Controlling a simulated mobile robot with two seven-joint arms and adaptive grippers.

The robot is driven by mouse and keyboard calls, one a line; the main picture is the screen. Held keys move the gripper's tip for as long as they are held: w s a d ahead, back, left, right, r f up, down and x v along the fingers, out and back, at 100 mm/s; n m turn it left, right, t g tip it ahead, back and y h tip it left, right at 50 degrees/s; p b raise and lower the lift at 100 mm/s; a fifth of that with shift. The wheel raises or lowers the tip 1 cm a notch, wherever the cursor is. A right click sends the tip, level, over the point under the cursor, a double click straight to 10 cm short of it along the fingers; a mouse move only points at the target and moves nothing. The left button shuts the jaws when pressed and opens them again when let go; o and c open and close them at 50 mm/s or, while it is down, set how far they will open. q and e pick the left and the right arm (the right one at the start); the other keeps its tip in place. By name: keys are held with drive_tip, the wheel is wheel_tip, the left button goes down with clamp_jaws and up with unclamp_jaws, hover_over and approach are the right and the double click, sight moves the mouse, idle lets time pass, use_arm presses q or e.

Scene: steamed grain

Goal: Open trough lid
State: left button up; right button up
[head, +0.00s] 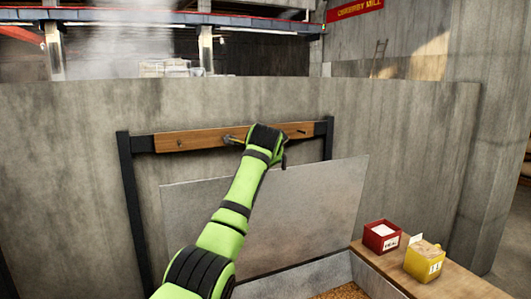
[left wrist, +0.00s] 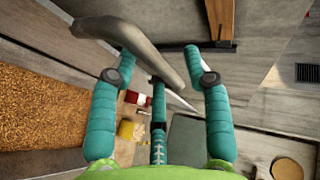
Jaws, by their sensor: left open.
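The trough lid (head: 300,215) is a flat grey panel standing raised and tilted back behind the trough, in front of the wooden rail. The trough (head: 300,275) shows below it, with brown grain (head: 343,292) inside. My left gripper (head: 262,145) is at the rail, above the lid's top edge. In the left wrist view my left gripper (left wrist: 150,60) has its teal fingers spread apart. A curved grey bar (left wrist: 140,45) crosses between them; whether it touches them or belongs to the lid I cannot tell. My right gripper is out of view.
The wooden rail (head: 205,137) with pegs hangs between dark posts (head: 130,190) before a concrete wall (head: 70,130). A red box (head: 380,237) and a yellow box (head: 424,262) stand on a wooden ledge (head: 385,267) at the right.

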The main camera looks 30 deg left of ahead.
use_arm(q)
drive_tip(key=v, duration=1.1)
drive_tip(key=shift+w, duration=0.15)
